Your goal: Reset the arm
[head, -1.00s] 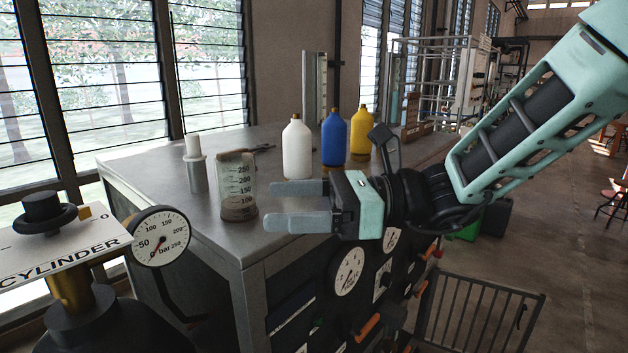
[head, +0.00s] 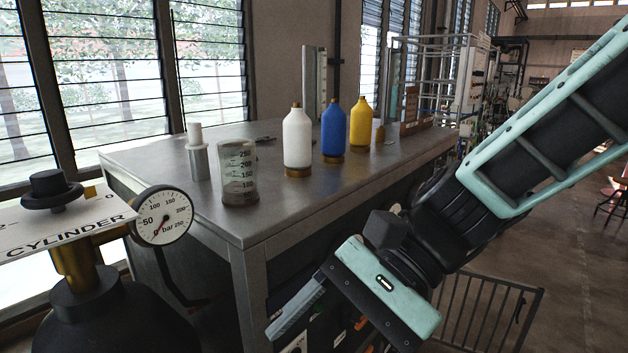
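My gripper (head: 300,325) is low in the head view, in front of the bench's near side and below its top. It is tilted and points down and to the left. The other finger is not visible, apparently below the picture's edge. Nothing shows held by the visible finger. My arm comes in from the upper right.
A metal bench (head: 225,226) carries a beaker (head: 238,175), a white bottle (head: 297,140), a blue bottle (head: 334,132) and a yellow bottle (head: 361,125). A gas cylinder with a gauge (head: 163,216) stands at left. A barred gate (head: 490,310) is at lower right.

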